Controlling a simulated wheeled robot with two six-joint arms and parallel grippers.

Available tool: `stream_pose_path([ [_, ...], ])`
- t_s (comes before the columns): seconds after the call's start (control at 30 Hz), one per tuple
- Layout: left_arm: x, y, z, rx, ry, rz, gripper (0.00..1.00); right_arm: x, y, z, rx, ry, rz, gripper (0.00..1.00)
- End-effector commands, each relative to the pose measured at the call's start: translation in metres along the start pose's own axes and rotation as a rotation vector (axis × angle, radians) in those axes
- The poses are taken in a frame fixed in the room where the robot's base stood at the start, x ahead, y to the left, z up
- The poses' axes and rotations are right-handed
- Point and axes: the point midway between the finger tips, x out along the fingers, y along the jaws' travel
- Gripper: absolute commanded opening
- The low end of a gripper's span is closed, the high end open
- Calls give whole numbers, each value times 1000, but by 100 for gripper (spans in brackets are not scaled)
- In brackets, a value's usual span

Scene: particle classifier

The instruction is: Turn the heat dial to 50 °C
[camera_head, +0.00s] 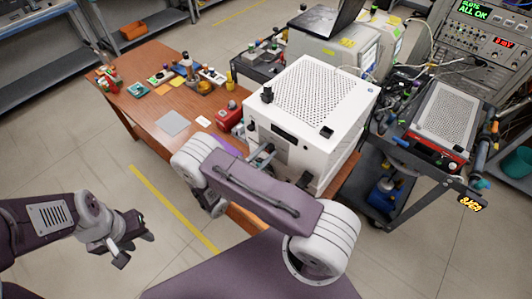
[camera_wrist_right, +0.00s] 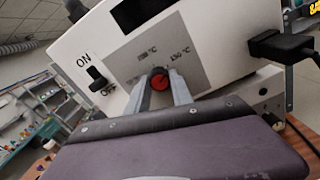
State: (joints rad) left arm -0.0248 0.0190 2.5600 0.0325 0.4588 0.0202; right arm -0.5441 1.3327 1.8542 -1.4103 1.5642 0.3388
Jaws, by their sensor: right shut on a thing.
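The heat dial (camera_wrist_right: 160,82) is a small red round knob on the grey panel of a white box-shaped device (camera_head: 310,95). My right gripper (camera_wrist_right: 161,90) is shut on the dial, one finger on each side of it. In the head view my right gripper (camera_head: 262,158) reaches the device's front, and the dial is hidden there. The 50 °C mark is not visible. The dial's pointer is too small to read surely. My left gripper (camera_head: 134,246) hangs open and empty over the floor.
An ON/OFF switch (camera_wrist_right: 96,77) is left of the dial, and a black plug (camera_wrist_right: 282,46) sticks out at the right. The wooden table (camera_head: 150,100) holds several small items. A cart (camera_head: 410,160) stands to the right.

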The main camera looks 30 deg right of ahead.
Motion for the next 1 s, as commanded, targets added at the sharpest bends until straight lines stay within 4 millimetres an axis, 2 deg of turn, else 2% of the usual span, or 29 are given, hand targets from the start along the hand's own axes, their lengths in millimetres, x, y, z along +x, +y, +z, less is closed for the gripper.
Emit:
stream_pose_path([
  [0.4,8,0,1,0,0,0,36,0,-1,0,-379,-5,1,0],
  [1.0,10,0,1,0,0,0,36,0,-2,2,-949,-10,3,0],
])
